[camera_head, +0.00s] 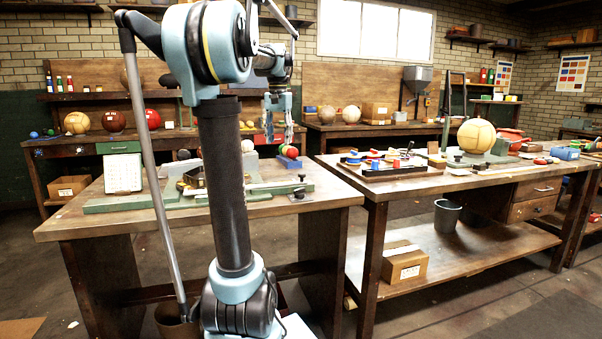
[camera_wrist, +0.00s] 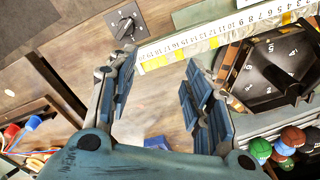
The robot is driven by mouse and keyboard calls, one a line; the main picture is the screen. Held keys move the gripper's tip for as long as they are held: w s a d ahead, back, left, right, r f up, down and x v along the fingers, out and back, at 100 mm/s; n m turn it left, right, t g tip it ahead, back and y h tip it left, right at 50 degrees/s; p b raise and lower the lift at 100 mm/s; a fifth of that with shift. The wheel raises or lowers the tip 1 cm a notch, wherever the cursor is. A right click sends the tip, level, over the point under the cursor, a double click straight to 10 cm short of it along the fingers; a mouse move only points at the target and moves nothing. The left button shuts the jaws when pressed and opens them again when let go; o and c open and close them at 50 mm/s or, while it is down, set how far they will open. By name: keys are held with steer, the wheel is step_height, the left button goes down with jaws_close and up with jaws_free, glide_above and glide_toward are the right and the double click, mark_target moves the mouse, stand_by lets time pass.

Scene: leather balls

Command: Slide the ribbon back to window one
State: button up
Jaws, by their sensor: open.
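A long pale strip (camera_wrist: 205,43) with printed numbers and yellow patches runs along a rail in the wrist view, probably the ribbon. High numbers are at its left end and lower ones toward the upper right. Window one cannot be made out. In the head view the green rail assembly (camera_head: 150,204) lies on the near left bench. My gripper (camera_wrist: 160,92) is open and empty, its fingers apart above the wooden bench just below the strip. It also shows over this bench in the head view (camera_head: 281,142).
A black many-sided numbered piece (camera_wrist: 270,72) stands right of my fingers, with several coloured balls (camera_wrist: 292,136) below it. A black knob on a plate (camera_wrist: 126,22) sits beyond the strip's left end.

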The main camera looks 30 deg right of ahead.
steer(key=d+r+m, duration=0.2)
steer(key=d+r, duration=0.1)
steer(key=d, duration=0.7)
steer(key=f, duration=1.7)
steer(key=shift+w+d+f, duration=0.1)
steer(key=shift+w+f, duration=0.1)
steer(key=shift+w, duration=0.2)
jaws_close()
